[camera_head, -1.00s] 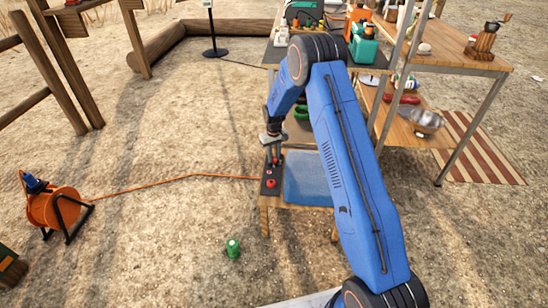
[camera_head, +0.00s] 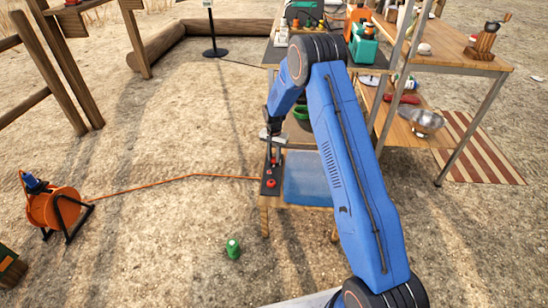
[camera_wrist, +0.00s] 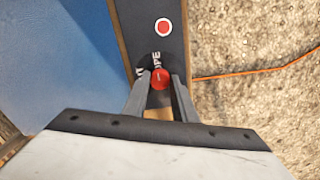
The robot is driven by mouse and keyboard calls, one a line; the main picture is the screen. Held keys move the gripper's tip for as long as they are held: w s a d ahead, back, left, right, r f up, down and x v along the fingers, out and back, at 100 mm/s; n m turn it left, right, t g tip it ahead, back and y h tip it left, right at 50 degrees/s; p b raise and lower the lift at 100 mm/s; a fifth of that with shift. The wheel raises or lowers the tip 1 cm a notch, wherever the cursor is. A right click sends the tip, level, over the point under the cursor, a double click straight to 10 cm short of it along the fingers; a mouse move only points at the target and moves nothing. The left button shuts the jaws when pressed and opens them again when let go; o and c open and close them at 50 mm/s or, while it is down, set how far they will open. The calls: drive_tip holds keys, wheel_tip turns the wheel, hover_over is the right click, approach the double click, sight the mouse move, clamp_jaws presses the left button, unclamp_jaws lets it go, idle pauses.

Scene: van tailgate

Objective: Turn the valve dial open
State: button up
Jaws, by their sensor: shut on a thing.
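The valve dial shows in the wrist view as a small red knob (camera_wrist: 160,79) between my gripper's two fingers. My gripper (camera_wrist: 158,75) is shut on it. The dial sits on a dark panel (camera_wrist: 142,30). White lettering that reads in part "OPE" lies just beyond the knob, and the rest is hidden. In the head view my gripper (camera_head: 273,160) points down at the far part of the dark panel (camera_head: 265,188), and the dial is too small there to tell its angle.
A red button (camera_wrist: 163,27) with a white ring is on the same panel; it also shows in the head view (camera_head: 272,183). A blue surface (camera_head: 307,182) lies right of the panel. An orange cable runs from the reel (camera_head: 55,210). A green object (camera_head: 233,249) stands on open ground.

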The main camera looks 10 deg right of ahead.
sight(274, 159)
drive_tip(key=shift+m, duration=0.6)
drive_tip(key=o, duration=1)
drive_tip(key=shift+o, duration=0.2)
wheel_tip(274, 159, up, 17)
drive_tip(key=shift+r, duration=0.2)
